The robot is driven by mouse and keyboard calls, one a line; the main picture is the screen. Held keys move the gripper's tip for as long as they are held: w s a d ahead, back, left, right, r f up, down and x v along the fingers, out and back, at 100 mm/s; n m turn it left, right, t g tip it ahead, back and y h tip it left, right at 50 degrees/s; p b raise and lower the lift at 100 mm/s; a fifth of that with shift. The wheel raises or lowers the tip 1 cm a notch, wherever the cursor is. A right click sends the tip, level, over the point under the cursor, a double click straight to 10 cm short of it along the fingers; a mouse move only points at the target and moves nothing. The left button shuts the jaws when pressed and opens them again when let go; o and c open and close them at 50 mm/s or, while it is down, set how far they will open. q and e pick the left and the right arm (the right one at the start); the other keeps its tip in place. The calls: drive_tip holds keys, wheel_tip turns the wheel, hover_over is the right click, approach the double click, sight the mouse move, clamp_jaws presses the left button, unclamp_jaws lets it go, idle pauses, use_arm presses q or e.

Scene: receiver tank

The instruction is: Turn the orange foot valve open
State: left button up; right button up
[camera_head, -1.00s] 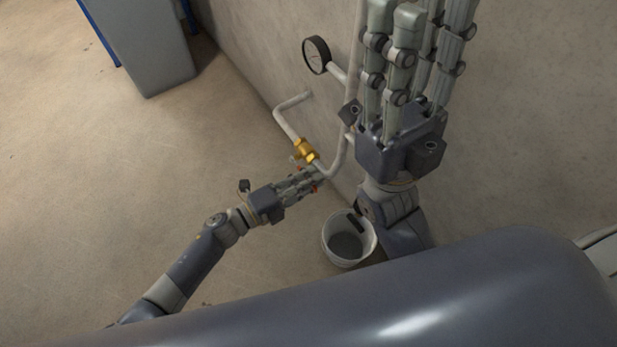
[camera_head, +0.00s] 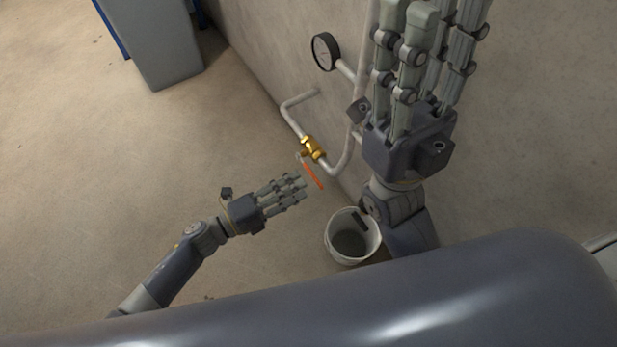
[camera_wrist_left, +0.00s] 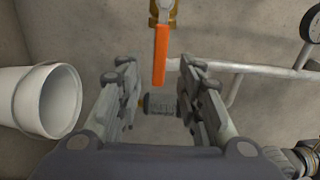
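The foot valve has a brass body (camera_head: 313,148) on a pale pipe low on the wall. Its orange lever (camera_head: 312,176) slants down to the right in the head view. In the left wrist view the orange lever (camera_wrist_left: 161,54) hangs from the brass body (camera_wrist_left: 161,12), beyond and between my fingers. My right gripper (camera_head: 425,50) is raised at the right, fingers extended, holding nothing visible.
A white bucket (camera_head: 330,249) stands on the floor below the valve; it also shows in the left wrist view (camera_wrist_left: 18,98). A gauge (camera_head: 325,51) sits on the pipe above. A grey cabinet (camera_head: 160,45) stands at the back left. The floor at left is clear.

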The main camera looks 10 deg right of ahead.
use_arm(q)
drive_tip(key=v, duration=0.6)
idle(0.5)
